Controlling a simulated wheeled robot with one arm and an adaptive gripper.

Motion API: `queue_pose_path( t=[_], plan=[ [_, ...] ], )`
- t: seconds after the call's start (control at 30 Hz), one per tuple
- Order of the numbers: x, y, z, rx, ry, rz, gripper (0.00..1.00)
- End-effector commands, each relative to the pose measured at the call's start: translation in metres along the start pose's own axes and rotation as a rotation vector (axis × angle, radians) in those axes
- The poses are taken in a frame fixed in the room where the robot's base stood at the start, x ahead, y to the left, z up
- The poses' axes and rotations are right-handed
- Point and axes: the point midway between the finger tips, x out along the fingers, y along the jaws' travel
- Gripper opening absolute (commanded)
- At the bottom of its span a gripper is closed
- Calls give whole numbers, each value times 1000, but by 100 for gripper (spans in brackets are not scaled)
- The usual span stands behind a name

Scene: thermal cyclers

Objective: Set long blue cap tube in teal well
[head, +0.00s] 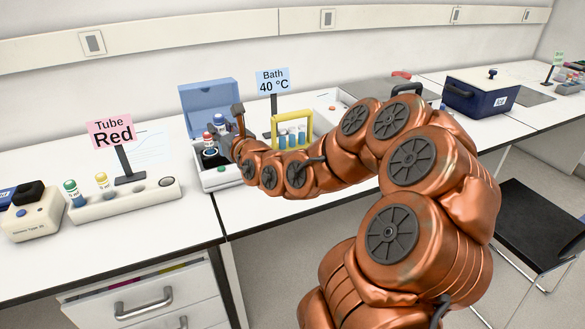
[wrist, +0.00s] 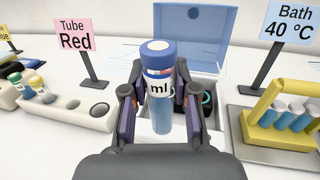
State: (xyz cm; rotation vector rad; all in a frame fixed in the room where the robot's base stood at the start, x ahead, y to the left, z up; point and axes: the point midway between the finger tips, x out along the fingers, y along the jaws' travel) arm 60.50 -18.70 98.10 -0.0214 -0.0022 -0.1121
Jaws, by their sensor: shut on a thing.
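My gripper (wrist: 159,98) is shut on the long blue cap tube (wrist: 159,84), which stands nearly upright between the fingers in the wrist view. The tube has a blue cap, a white label reading "ml" and a clear blue lower part. In the head view its blue cap (head: 219,118) shows beside my gripper (head: 227,134), above the thermal cycler (head: 222,182). The cycler's blue lid (head: 207,100) is open. In the wrist view, a dark well with a teal tint (wrist: 207,99) shows behind the right finger. The tube and fingers hide much of the cycler's top.
A white rack (head: 130,203) with green-capped and yellow-capped tubes stands left, behind it a pink "Tube Red" sign (head: 112,132). Right of the cycler are a "Bath 40 °C" sign (head: 272,81) and a yellow-handled rack (head: 292,120) of blue tubes.

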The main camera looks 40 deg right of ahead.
Motion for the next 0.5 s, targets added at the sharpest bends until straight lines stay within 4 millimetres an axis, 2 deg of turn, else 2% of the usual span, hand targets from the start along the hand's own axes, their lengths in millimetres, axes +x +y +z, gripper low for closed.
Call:
queue_pose_path(
  t=[0.03, 0.1, 0.3, 0.5],
  plan=[
    [-5, -14, -17, 1, -3, -33, 0],
    [-12, -33, -28, 1, 0, -73, 0],
    [-36, -82, -55, 6, 5, -188, 0],
    [-60, -119, -76, 15, 6, -281, 0]
  ],
)
